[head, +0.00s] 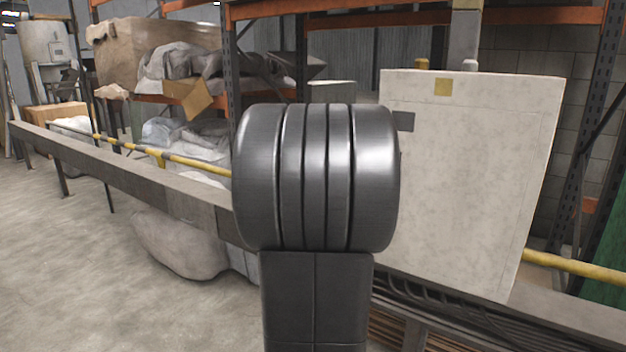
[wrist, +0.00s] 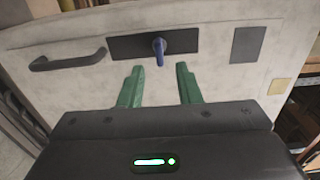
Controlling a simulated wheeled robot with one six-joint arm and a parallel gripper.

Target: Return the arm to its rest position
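My gripper (wrist: 159,88) shows in the wrist view with two green fingers spread apart and nothing between them. Beyond its fingertips is the pale cabinet (wrist: 215,30) with a dark plate (wrist: 125,47) that carries a small blue handle (wrist: 159,50). The handle lies ahead of the gap between the fingers, and the fingers look apart from it. In the head view the cabinet (head: 470,180) stands right of centre. My dark arm fills the middle of that view and hides part of the cabinet; the gripper is not visible there.
A black pull handle (wrist: 68,60) sits on the cabinet's left side in the wrist view. A grey rail (head: 120,165) and a yellow pipe (head: 190,162) run across the head view. Shelves hold wrapped goods (head: 185,60) behind. Open floor (head: 70,260) lies to the left.

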